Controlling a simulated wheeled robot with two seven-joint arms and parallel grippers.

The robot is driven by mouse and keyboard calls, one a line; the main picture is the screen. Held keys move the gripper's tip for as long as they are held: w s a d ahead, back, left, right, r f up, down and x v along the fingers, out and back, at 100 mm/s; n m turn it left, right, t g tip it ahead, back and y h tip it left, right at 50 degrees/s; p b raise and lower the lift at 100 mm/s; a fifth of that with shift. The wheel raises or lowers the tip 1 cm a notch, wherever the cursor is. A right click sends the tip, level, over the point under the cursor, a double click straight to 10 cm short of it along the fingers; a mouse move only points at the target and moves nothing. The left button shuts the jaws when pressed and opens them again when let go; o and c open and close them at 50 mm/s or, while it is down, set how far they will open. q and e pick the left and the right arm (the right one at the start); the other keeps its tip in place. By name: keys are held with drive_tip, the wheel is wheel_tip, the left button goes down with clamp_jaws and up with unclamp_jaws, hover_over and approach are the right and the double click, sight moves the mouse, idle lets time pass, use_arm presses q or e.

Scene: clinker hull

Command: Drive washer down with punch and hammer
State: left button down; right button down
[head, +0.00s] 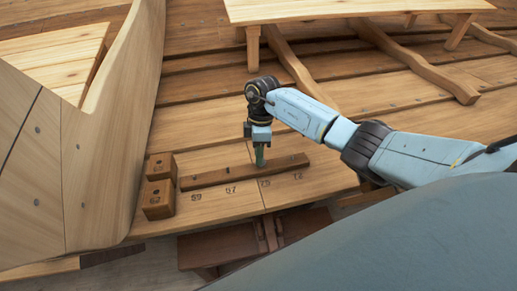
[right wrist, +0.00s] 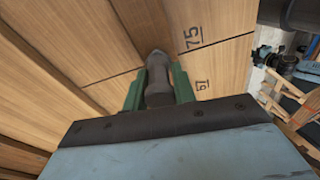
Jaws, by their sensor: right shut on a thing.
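My right gripper (head: 260,157) points down over the dark wooden strip (head: 215,178) that lies on the planking. In the right wrist view its green fingers (right wrist: 158,88) are shut on a dark, blunt-ended piece (right wrist: 158,66) that looks like the punch. The piece lies close to the strip in that view; I cannot tell whether it touches. In the head view the fingers hide most of it. I cannot make out a washer or a hammer. My left gripper is not in view.
Two brown wooden blocks (head: 158,199) stand left of the strip. The tall hull side (head: 110,150) rises at the left. A bench (head: 350,8) spans the back above curved ribs (head: 425,72). Numbers are marked on the planks. Planking right of the strip's far end is mostly clear.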

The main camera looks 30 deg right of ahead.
drive_tip(key=shift+f, duration=0.15)
idle(0.5)
drive_tip(key=c, duration=1.1)
unclamp_jaws()
drive_tip(key=shift+o, duration=0.2)
drive_tip(key=a+p+v, duration=0.1)
drive_tip(key=p+v, duration=0.4)
drive_tip(key=v, duration=0.2)
drive_tip(key=shift+w+r+p, duration=0.2)
drive_tip(key=shift+r+p, duration=0.1)
drive_tip(key=shift+r, duration=0.2)
drive_tip(key=shift+d, duration=0.1)
